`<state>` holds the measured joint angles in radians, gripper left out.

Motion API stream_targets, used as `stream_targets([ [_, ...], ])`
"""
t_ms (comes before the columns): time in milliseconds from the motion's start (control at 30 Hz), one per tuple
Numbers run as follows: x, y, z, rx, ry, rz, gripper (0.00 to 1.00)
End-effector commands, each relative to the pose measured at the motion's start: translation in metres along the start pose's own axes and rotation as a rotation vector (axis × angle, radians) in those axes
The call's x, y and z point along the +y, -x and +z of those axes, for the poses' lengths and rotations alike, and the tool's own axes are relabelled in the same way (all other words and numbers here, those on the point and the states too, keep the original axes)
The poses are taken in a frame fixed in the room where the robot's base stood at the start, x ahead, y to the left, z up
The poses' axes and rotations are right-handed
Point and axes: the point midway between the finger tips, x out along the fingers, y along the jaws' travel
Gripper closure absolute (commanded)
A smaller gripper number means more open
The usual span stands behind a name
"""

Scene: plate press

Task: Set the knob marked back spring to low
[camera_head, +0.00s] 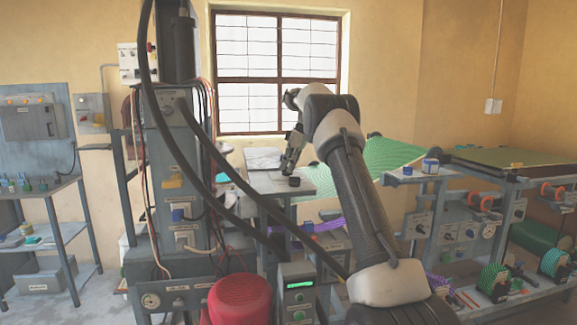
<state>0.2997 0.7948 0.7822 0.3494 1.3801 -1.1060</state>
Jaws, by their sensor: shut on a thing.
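My gripper (289,165) is at the middle of the view, over the grey table of the press, with its fingers pointing down. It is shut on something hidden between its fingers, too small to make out. A small dark round piece (294,181) sits on the table edge just below and right of the fingertips; I cannot tell whether they touch. Several dark knobs (421,229) with small labels are on the grey panels at the right. The labels are too small to read, so I cannot tell which knob is marked back spring.
The grey press column (172,150) with hanging black hoses stands left of my arm. A red motor housing (240,300) and a grey control box (297,293) with a green display are in front. A green sheet (392,155) lies behind my arm. A shelf rack (45,220) stands at the left.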

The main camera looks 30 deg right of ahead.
Motion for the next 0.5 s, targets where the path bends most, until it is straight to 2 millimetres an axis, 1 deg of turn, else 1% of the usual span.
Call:
stream_targets([
  [433,-0.0002,-0.0010,0.0008,-0.002,0.011,-0.006,1.00],
  [467,-0.0002,-0.0009,0.0008,-0.002,0.011,-0.006,0.86],
  [500,-0.0002,-0.0010,0.0008,-0.002,0.011,-0.006,0.79],
])
